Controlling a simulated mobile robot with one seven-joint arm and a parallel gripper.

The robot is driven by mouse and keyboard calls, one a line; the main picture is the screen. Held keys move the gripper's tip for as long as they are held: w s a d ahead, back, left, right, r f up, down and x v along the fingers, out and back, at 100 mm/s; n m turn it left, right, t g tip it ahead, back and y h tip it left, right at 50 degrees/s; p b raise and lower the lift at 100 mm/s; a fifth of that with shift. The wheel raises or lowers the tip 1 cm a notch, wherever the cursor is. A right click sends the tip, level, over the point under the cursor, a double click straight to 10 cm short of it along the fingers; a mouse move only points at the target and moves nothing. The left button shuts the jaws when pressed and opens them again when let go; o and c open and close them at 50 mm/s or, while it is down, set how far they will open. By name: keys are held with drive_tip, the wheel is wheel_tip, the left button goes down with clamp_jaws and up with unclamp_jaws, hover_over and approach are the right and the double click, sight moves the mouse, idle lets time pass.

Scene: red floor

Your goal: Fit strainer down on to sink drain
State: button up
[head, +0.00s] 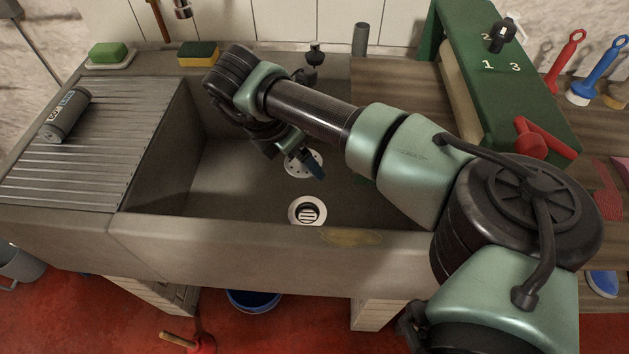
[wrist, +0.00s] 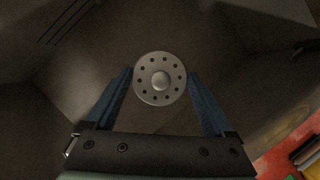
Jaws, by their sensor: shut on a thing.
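The strainer (head: 296,168) is a pale round disc with small holes around a central knob. In the wrist view the strainer (wrist: 160,92) sits between the blue fingers of my gripper (wrist: 160,76), which is shut on it. In the head view my gripper (head: 310,163) is inside the sink basin and partly covers the strainer. The sink drain (head: 307,211) is a white ring with a slotted dark centre in the basin floor, nearer the front wall than the strainer. The drain cannot be made out in the wrist view. The strainer's height above the floor is hard to tell.
The basin (head: 225,180) has tall walls, with a ribbed draining board (head: 105,150) at left bearing a grey can (head: 68,115). A green soap (head: 111,52) and a sponge (head: 198,53) lie on the back ledge. A green stand (head: 500,80) is at right. The basin floor looks otherwise clear.

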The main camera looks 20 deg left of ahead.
wheel_tip(320, 180, down, 11)
drive_tip(key=b, duration=0.8)
drive_tip(key=shift+w+b, duration=0.3)
drive_tip(key=shift+b, duration=0.1)
drive_tip(key=shift+r, duration=0.15)
drive_tip(key=shift+f+b, duration=2.4)
drive_tip(key=shift+f, duration=0.5)
drive_tip(key=shift+f+b, duration=1.2)
drive_tip(key=shift+b, duration=0.05)
drive_tip(key=shift+r, duration=0.25)
drive_tip(key=shift+r+p, duration=0.6)
drive_tip(key=shift+r, duration=0.1)
drive_tip(key=shift+f+b, duration=0.55)
drive_tip(key=shift+b, duration=0.1)
idle(0.4)
